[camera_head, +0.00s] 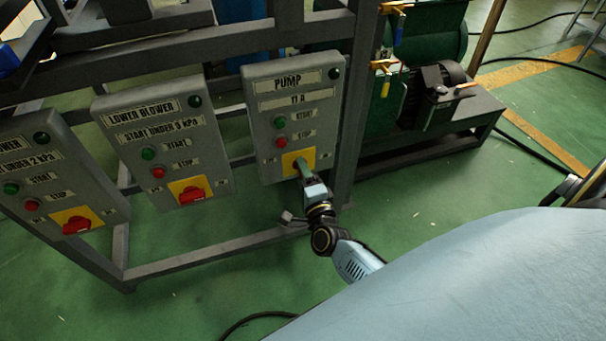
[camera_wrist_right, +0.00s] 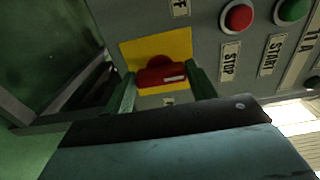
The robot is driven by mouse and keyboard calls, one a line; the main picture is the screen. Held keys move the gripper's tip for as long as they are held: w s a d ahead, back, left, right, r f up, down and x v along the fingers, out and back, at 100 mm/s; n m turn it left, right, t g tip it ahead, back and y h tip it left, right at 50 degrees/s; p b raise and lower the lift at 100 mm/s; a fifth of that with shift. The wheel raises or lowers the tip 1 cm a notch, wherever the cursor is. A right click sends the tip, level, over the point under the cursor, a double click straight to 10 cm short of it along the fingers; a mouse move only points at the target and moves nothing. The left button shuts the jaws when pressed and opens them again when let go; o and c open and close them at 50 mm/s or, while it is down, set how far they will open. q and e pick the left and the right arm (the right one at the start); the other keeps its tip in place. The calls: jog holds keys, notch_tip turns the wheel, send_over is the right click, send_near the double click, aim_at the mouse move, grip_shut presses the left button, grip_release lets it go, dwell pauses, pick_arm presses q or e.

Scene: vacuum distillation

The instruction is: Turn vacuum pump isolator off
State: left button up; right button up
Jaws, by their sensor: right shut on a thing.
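The pump panel (camera_head: 293,115) is a grey box marked PUMP on the frame, with a green start button, a red stop button and a yellow plate (camera_head: 288,163) at its lower edge. The wrist view shows the isolator's red handle (camera_wrist_right: 160,73) on the yellow plate (camera_wrist_right: 182,45). My right gripper (camera_head: 301,165) reaches up to the plate from below and hides the handle in the head view. In the wrist view its green fingers (camera_wrist_right: 162,80) stand on either side of the handle, shut on it. My left gripper is not in view.
The lower blower panel (camera_head: 163,140) and another panel (camera_head: 55,170) stand to the left, each with a red switch on yellow. A dark metal post (camera_head: 360,105) runs just right of the pump panel. A green machine with a motor (camera_head: 437,95) stands at the right. Green floor lies below.

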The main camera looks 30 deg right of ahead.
jog(key=o, duration=1)
pick_arm(q)
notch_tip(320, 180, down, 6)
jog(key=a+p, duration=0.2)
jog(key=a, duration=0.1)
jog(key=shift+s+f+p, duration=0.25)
jog(key=shift+p, duration=0.15)
pick_arm(e)
jog(key=v, duration=1.3)
jog(key=shift+s, duration=0.2)
jog(key=shift+f, duration=0.1)
